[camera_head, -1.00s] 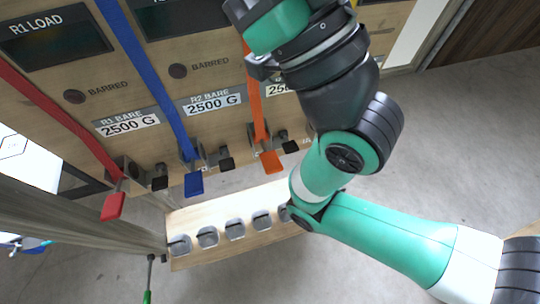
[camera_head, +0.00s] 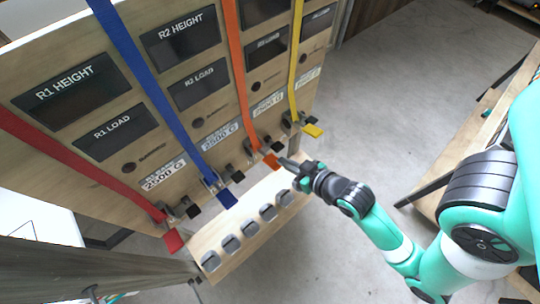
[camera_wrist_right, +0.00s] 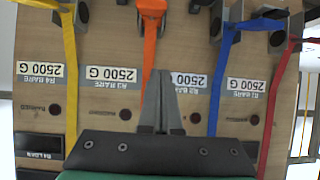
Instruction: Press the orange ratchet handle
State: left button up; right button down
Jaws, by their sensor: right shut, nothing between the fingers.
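The orange ratchet handle (camera_head: 271,161) is a short flat tab at the lower end of the orange strap (camera_head: 238,78), on the front of the wooden panel. My right gripper (camera_head: 283,161) is shut and empty, with its tips close to the orange handle's right side in the head view. I cannot tell there whether they touch. In the right wrist view, which is upside down, the shut fingertips (camera_wrist_right: 161,74) lie over the panel beside the orange strap, apart from the orange handle (camera_wrist_right: 152,9) at the top edge. My left gripper is not in view.
Red (camera_head: 173,240), blue (camera_head: 227,199) and yellow (camera_head: 313,130) handles sit along the same row, with small black levers beside them. A pale wooden ledge (camera_head: 240,262) with several grey blocks lies below.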

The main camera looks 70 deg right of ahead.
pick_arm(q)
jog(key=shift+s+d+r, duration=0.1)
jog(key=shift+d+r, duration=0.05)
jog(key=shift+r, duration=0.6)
pick_arm(e)
jog(key=shift+s+d+m+g, duration=0.15)
jog(key=shift+s+d+g, duration=0.05)
jog(key=shift+s, duration=0.4)
jog(key=shift+s+d+m+g, duration=0.15)
jog(key=shift+s+d+g, duration=0.05)
jog(key=shift+s, duration=0.35)
jog(key=shift+w, duration=0.1)
send_over(276, 163)
jog(key=w, duration=0.1)
jog(key=f, duration=0.3)
jog(key=f+b, duration=0.1)
jog(key=f, duration=0.1)
jog(key=shift+w+d+f, duration=0.15)
jog(key=shift+d+f, duration=0.05)
jog(key=shift+d, duration=0.15)
jog(key=f, duration=0.1)
jog(key=s+f, duration=0.1)
jog(key=shift+s+a+f, duration=0.15)
jog(key=shift+a+f, duration=0.2)
jog(key=shift+f, duration=0.05)
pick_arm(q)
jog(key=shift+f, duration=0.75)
pick_arm(e)
jog(key=shift+s+f, duration=0.1)
jog(key=shift+f, duration=0.35)
